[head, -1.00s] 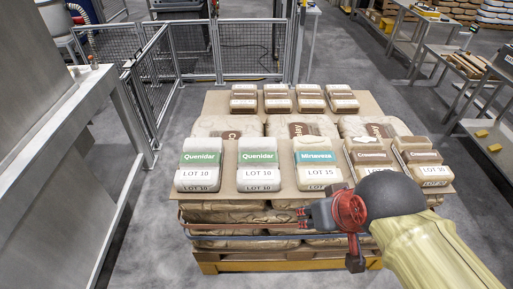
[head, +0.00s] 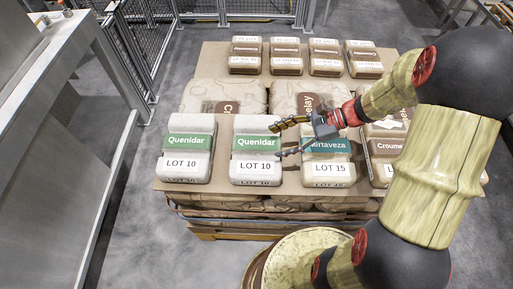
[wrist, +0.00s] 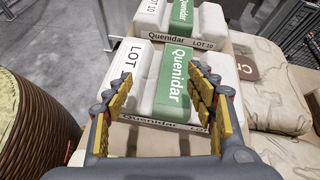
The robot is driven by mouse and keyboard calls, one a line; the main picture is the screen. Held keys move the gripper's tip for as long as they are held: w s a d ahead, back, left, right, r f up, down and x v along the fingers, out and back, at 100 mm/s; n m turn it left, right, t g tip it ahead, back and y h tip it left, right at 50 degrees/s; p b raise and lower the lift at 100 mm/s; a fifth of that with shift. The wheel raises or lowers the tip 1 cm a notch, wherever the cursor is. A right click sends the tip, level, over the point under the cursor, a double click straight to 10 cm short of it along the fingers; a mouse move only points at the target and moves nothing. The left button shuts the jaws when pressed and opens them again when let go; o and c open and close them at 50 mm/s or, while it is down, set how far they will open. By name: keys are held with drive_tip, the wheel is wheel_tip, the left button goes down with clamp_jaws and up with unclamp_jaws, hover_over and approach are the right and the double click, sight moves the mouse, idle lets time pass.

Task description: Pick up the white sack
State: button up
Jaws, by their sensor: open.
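Two white sacks with green Quenidar bands and LOT 10 labels lie at the front left of the pallet in the head view: a left one (head: 187,148) and a right one (head: 256,150). My gripper (head: 279,141) is open and empty, with its fingers pointing left over the right white sack. In the wrist view the yellow-padded fingers (wrist: 163,92) stand apart on either side of the nearer Quenidar sack (wrist: 145,82), seen between and beyond them. The farther Quenidar sack (wrist: 150,14) lies behind it. I cannot tell whether the fingers touch the nearer sack.
A Mirtaveza sack (head: 328,170) and a brown Croumena sack (head: 382,150) lie to the right, partly behind my arm. Small brown sacks (head: 246,55) line the back, with large beige sacks (head: 215,97) between. A metal fence (head: 140,45) and grey machine (head: 60,130) stand left.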

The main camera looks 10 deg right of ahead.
sight(254, 142)
drive_tip(key=shift+w+a+f+m+t+y+b, duration=0.25)
drive_tip(key=shift+w+a+f+m+b, duration=0.25)
drive_tip(key=shift+a+f, duration=0.45)
drive_tip(key=shift+w+a+f+m+t+y+b, duration=0.15)
drive_tip(key=shift+w+a+f+m+t+b, duration=0.25)
drive_tip(key=shift+w+a+f, duration=0.45)
drive_tip(key=shift+w+a+f+m+t+y+b, duration=0.2)
drive_tip(key=shift+w+a+f+m, duration=0.3)
drive_tip(key=shift+a+f, duration=0.55)
drive_tip(key=shift+r, duration=0.15)
drive_tip(key=c, duration=0.3)
drive_tip(key=c, duration=1.1)
clamp_jaws()
